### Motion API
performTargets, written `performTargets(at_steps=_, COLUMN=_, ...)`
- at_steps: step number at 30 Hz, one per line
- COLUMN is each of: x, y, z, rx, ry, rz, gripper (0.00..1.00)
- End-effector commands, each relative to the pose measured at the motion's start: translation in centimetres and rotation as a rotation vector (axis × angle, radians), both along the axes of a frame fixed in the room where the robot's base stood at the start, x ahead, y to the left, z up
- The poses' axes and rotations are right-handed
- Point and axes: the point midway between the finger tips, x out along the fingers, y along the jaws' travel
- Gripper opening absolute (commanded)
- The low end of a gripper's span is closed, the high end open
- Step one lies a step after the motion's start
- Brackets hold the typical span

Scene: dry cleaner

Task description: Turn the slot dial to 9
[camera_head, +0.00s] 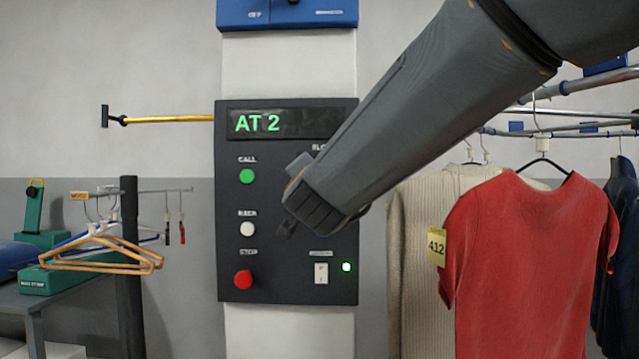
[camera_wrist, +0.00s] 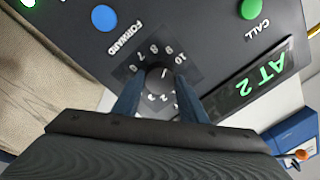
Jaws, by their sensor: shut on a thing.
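The slot dial (camera_wrist: 157,77) is a dark round knob on a numbered plate, seen in the wrist view. Digits 7 to 10 show along its upper side and low digits along its lower side. A small light mark shows on the knob, but I cannot tell which number it points at. My gripper (camera_wrist: 159,85) has its two blue fingers on either side of the knob, shut on it. In the head view my arm hides the dial. The green display (camera_head: 257,123) on the dark control panel (camera_head: 285,285) reads "AT 2".
The panel carries a green CALL button (camera_head: 247,176), a white button (camera_head: 247,229), a red STOP button (camera_head: 243,280) and a white switch (camera_head: 321,273) with a lit green lamp. A red shirt (camera_head: 530,250) hangs at right. Hangers (camera_head: 100,262) hang at left.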

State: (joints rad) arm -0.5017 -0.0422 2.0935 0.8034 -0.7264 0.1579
Motion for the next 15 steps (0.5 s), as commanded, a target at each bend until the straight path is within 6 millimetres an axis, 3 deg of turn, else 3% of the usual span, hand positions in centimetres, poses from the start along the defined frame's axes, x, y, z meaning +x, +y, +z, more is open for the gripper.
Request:
performTargets(at_steps=4, x=-0.01, y=0.01, z=-0.02, rx=-0.001, ry=0.001, rz=0.001, gripper=0.16)
performTargets(at_steps=5, x=-0.01, y=0.02, z=-0.01, rx=-0.001, ry=0.001, rz=0.001, gripper=0.42)
performTargets(at_steps=8, x=0.0, y=0.02, z=-0.01, rx=-0.001, ry=0.001, rz=0.001, gripper=0.57)
performTargets(at_steps=15, x=-0.01, y=0.02, z=-0.01, rx=-0.002, ry=0.0, rz=0.0, gripper=0.57)
